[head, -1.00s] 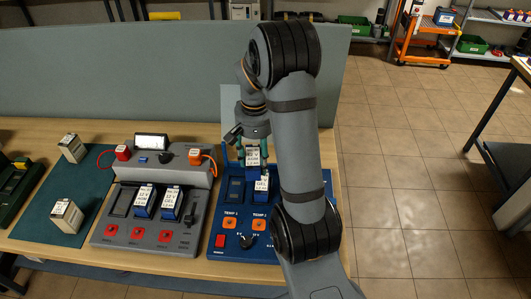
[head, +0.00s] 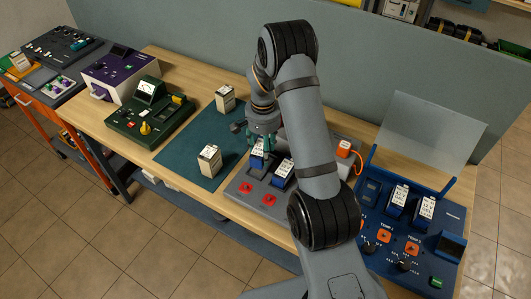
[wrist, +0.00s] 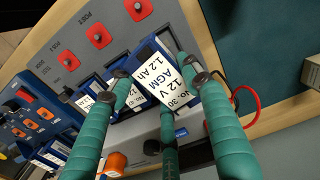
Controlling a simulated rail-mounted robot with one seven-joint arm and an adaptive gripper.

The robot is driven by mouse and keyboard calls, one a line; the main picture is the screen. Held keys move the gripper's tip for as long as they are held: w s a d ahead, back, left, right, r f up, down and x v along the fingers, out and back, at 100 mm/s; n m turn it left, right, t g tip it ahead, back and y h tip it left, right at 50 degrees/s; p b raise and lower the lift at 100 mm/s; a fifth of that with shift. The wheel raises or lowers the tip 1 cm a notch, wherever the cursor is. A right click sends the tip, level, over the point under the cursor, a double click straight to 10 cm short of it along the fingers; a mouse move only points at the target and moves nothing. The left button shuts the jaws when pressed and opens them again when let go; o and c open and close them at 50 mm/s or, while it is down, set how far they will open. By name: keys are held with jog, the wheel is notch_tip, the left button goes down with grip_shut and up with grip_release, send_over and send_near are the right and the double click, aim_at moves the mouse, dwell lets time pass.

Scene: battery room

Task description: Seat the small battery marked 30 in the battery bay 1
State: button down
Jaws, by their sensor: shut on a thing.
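My gripper (head: 262,138) is shut on the small battery (head: 258,160), a blue block with a white label. In the wrist view the label on this battery (wrist: 165,80) reads No. 30, 12 V AGM, 1.2 Ah, with my gripper's fingers (wrist: 160,95) around it. The battery is at the leftmost bay of the grey console (head: 255,193). It looks nearer the wrist camera than its neighbours; how deep it sits is unclear, and the bay is mostly hidden beneath it. Another blue battery (head: 283,172) stands in the bay beside it; my arm hides the console beyond.
The blue console (head: 447,211) at right holds two batteries (head: 397,200) and has a clear raised panel behind. Two pale batteries (head: 225,98) stand on the green mat (head: 185,150). An orange plug (head: 344,148) sits at the grey console's back. A green meter box (head: 150,112) is further left.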

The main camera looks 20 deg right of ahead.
jog(key=shift+w+m, duration=0.4)
jog(key=shift+w, duration=0.15)
jog(key=shift+d+m, duration=0.1)
jog(key=shift+m, duration=0.3)
jog(key=shift+d+m, duration=0.25)
jog(key=shift+m, duration=0.05)
jog(key=shift+a+f+b, duration=0.15)
jog(key=shift+f+b, duration=0.5)
jog(key=shift+f, duration=0.2)
jog(key=shift+f+b, duration=1.25)
jog(key=shift+f, duration=0.7)
jog(key=shift+b, duration=0.45)
jog(key=shift+f+b, duration=0.55)
jog(key=c, duration=1.2)
grip_release()
jog(key=shift+o, duration=0.2)
jog(key=shift+s, duration=0.1)
